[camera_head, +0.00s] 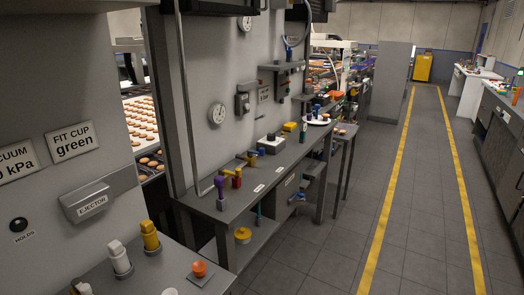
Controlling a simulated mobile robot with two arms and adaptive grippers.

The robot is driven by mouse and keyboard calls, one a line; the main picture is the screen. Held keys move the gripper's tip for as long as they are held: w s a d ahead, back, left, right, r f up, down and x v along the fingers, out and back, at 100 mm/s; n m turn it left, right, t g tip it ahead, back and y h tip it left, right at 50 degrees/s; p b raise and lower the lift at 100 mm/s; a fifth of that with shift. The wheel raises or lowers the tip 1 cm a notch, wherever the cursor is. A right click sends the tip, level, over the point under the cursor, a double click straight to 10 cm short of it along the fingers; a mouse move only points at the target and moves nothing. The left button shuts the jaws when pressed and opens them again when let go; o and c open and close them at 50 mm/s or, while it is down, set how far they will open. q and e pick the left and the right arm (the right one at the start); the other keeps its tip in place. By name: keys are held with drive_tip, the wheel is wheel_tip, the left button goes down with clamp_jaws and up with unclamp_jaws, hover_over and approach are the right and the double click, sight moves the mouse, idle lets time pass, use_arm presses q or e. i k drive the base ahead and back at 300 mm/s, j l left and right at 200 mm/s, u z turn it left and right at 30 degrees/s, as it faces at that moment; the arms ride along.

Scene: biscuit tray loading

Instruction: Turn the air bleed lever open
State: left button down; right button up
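No lever in the camera_head view carries a readable air bleed label, so I cannot tell which part it is. A yellow handle-like part (248,157) lies near the back of the grey bench (285,190). A purple upright part (220,192) and a red one (237,179) stand at the bench's near left. A blue part (298,197) shows below the bench top at the right; its kind is unclear. Neither of my grippers is in view.
A nearer table (205,258) holds a yellow-topped part (150,236), a white one (119,258) and an orange knob (200,268). An ejector box (100,198) juts from the wall. The aisle (408,180) between yellow lines is clear.

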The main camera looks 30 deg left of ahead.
sight(261, 152)
drive_tip(key=i, duration=0.2)
drive_tip(key=i+u, duration=0.25)
drive_tip(key=u, duration=0.2)
drive_tip(key=i+u, duration=0.25)
drive_tip(key=u, duration=0.25)
